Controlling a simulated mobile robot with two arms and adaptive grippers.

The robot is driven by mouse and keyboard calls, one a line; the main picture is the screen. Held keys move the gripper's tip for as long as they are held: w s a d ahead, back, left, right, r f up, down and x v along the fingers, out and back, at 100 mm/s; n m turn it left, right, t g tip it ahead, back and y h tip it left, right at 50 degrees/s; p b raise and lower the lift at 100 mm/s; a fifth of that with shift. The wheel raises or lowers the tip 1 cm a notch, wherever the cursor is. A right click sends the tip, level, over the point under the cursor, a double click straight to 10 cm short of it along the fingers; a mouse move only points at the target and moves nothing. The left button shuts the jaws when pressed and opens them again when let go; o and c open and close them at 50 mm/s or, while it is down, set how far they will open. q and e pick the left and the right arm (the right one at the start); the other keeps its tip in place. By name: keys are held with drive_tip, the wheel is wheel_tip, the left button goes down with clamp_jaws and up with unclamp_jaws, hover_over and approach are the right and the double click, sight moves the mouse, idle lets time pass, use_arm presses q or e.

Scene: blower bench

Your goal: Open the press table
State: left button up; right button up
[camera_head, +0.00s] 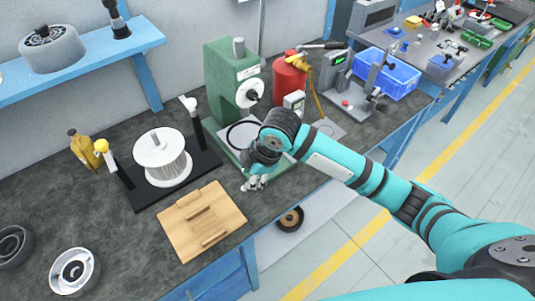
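A green press (219,85) with a round white dial or wheel on its front stands on the dark workbench near the back wall. Its flat base plate (287,160) lies in front of it and is partly hidden by my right arm. My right gripper (254,184) points down at the front left corner of this base, close to the bench's front edge. Its fingers are small and dark against the bench, so I cannot tell whether they are open or touch the base. My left gripper is not in view.
A blue crate (399,75) stands beyond.

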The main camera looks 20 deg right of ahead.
drive_tip(key=w+d+r+n+h, duration=0.2)
drive_tip(key=w+d+r+n, duration=0.2)
drive_tip(key=w+d+r, duration=0.45)
drive_tip(key=shift+g, duration=0.3)
drive_tip(key=f, duration=0.5)
drive_tip(key=f+p, duration=0.1)
drive_tip(key=f, duration=0.3)
drive_tip(key=w+f+p, duration=0.1)
drive_tip(key=f, duration=0.4)
drive_tip(key=shift+w+a+f, duration=0.1)
drive_tip(key=shift+a+f, duration=0.2)
drive_tip(key=shift+f, duration=0.05)
clamp_jaws()
